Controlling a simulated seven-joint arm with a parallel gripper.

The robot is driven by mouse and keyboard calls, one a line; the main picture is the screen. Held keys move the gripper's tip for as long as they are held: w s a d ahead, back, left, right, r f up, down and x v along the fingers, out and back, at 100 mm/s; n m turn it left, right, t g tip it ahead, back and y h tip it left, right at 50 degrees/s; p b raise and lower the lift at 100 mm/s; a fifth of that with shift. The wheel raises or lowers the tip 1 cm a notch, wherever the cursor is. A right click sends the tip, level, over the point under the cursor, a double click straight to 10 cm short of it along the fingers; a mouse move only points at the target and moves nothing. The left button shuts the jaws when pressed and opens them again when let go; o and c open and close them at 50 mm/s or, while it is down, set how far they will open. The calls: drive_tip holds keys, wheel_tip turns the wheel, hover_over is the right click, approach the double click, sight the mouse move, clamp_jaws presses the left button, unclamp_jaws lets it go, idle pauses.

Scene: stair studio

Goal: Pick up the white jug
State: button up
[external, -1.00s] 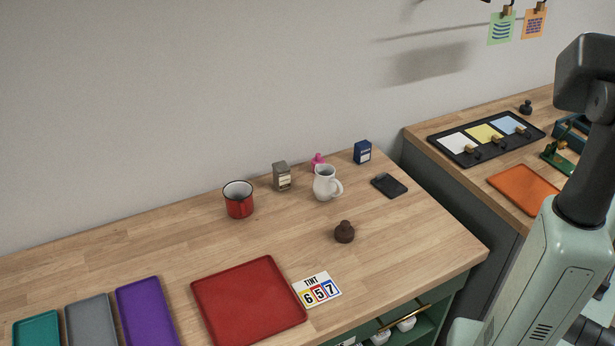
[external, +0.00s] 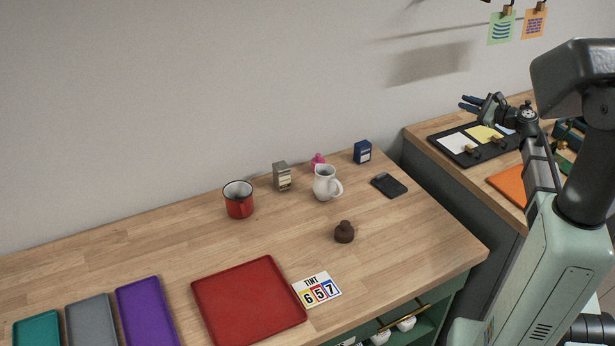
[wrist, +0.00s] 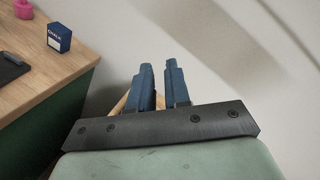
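The white jug (external: 325,185) stands upright on the wooden counter, its handle facing right in the external view. It is not visible in the wrist view. My gripper (external: 468,104) is in the air above the right-hand counter, well to the right of the jug. In the wrist view its two blue fingers (wrist: 160,84) point ahead with a gap between them and nothing held.
Around the jug are a pink object (external: 318,160), a grey-brown box (external: 282,177), a blue box (external: 362,152), a black flat device (external: 389,186), a red mug (external: 239,200) and a brown stopper-like object (external: 344,232). A red tray (external: 248,304) lies in front.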

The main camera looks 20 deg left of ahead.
drive_tip(key=s+a+f+n+g, duration=0.4)
drive_tip(key=s+a+f+g, duration=0.1)
drive_tip(key=s+a, duration=0.2)
drive_tip(key=s+a+f+n+g+h, duration=0.1)
drive_tip(key=s+a+f+n+g, duration=0.2)
drive_tip(key=s+a, duration=0.4)
drive_tip(key=s+a+f+n+g+h, duration=0.1)
drive_tip(key=s+a+f+n+g, duration=0.3)
drive_tip(key=s, duration=0.6)
drive_tip(key=shift+s+a+f+n+g, duration=0.15)
drive_tip(key=shift+s+a+f+g, duration=0.05)
drive_tip(key=shift+a+f+g, duration=0.65)
drive_tip(key=shift+s+a+f+n+g, duration=0.2)
drive_tip(key=shift+a+f+g, duration=0.4)
drive_tip(key=shift+g, duration=0.45)
approach(329, 186)
drive_tip(key=shift+s+d+f, duration=0.25)
drive_tip(key=shift+d+f, duration=0.25)
drive_tip(key=shift+f, duration=0.05)
drive_tip(key=shift+s+d+f, duration=0.25)
drive_tip(key=shift+d+f, duration=0.2)
drive_tip(key=shift+f, duration=0.1)
drive_tip(key=shift+x, duration=3.2)
drive_tip(key=shift+s+d+f, duration=0.1)
drive_tip(key=shift+s, duration=0.05)
clamp_jaws()
